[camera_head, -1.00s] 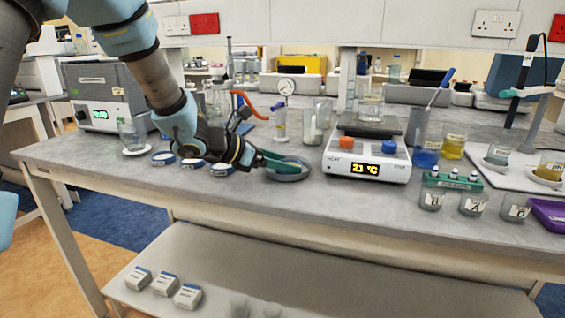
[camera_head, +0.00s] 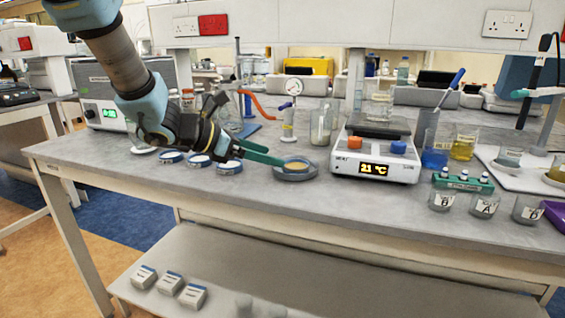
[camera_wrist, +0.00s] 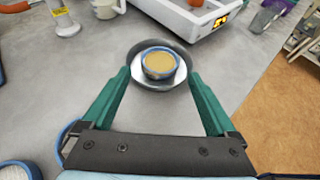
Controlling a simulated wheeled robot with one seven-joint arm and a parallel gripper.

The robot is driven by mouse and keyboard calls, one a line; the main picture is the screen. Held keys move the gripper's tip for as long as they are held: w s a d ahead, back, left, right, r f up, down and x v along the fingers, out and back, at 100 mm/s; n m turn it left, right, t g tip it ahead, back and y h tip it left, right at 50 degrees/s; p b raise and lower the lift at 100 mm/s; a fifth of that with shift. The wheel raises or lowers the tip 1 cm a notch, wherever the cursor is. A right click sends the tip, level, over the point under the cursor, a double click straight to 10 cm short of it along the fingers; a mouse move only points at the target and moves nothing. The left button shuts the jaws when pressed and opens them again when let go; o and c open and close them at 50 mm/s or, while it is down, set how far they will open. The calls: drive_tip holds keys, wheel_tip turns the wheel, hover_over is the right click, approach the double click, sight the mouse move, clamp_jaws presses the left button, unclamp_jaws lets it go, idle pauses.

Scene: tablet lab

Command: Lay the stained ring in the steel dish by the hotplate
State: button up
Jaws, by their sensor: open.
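The stained ring (camera_wrist: 161,64), blue-rimmed with a tan, yellowish inside, lies flat in the round steel dish (camera_wrist: 139,78). In the head view, the ring (camera_head: 296,165) also shows inside the dish (camera_head: 297,177), just left of the hotplate (camera_head: 375,150). My gripper (camera_wrist: 159,75) is open, its two green fingers apart on either side of the dish's near part. No finger touches the ring in the wrist view. In the head view, my gripper (camera_head: 281,162) reaches the dish's left rim.
Blue-rimmed rings with pale insides (camera_head: 199,160) lie in a row left of the dish. Labelled beakers (camera_head: 441,200) stand right of the hotplate. The bench in front of the dish is clear.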

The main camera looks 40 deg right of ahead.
drive_tip(key=v, duration=0.5)
idle(0.4)
